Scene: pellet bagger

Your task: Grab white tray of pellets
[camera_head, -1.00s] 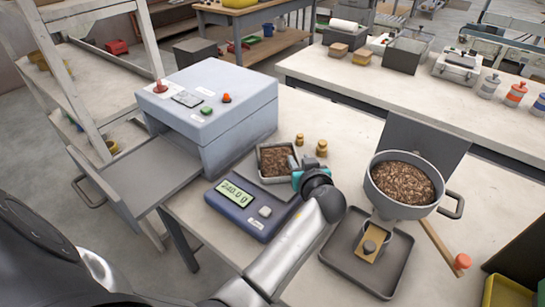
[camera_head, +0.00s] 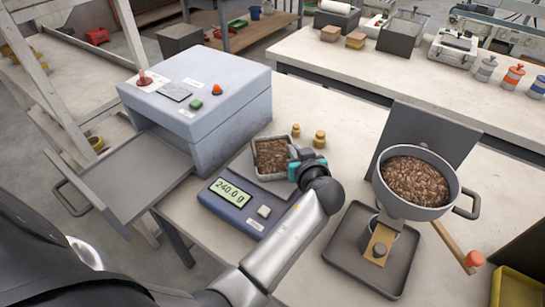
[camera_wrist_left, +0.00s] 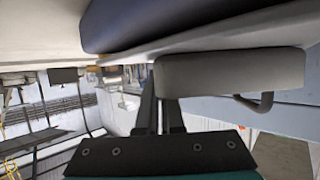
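The white tray (camera_head: 253,148), filled with brown pellets (camera_head: 271,155), rests on the blue scale (camera_head: 220,211), whose display reads 240.0 g. My left gripper (camera_head: 294,162) is at the tray's right wall, low beside it. In the left wrist view the two dark fingers (camera_wrist_left: 160,100) are close together at one end of the pale tray (camera_wrist_left: 230,75), one tip partly hidden behind it. The fingers look closed on the wall. My right gripper is not in view.
Two brass weights (camera_head: 308,136) stand just behind the tray. A grey sealer box (camera_head: 205,110) is close on the left. A pan of pellets (camera_head: 415,185) on a stand and a dark drip tray (camera_head: 345,255) stand to the right.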

